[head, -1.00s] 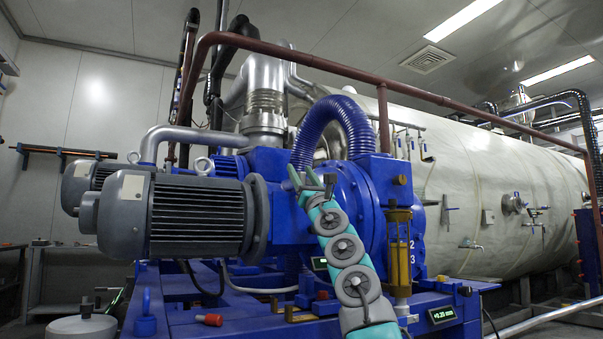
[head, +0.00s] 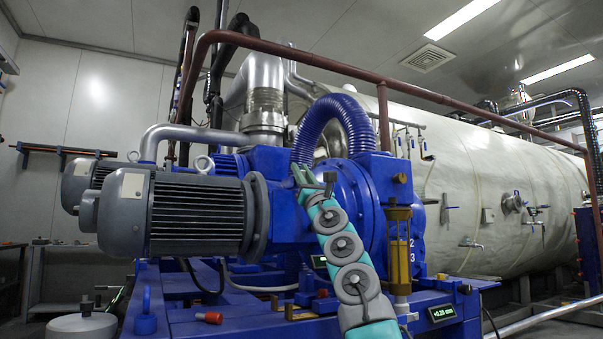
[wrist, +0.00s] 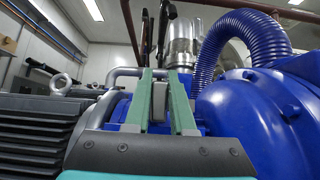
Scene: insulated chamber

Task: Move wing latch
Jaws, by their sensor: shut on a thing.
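My gripper (head: 302,167) is raised in front of the blue pump machine, at the upper end of my arm. Its two teal fingers are close together in the head view. In the wrist view, my gripper (wrist: 158,76) has a small grey piece, the wing latch (wrist: 158,97), between its fingers, and is shut on it. The fingers hide the sides of the latch, so its wings and its angle cannot be made out. In the head view the latch is too small and covered to tell.
A large grey motor (head: 195,215) stands left of my gripper. A blue round housing (head: 352,195) and a ribbed blue hose (head: 335,115) are close on its right. A brown pipe rail (head: 300,55) crosses above. A glass-sided oil cup (head: 398,250) stands right of my arm.

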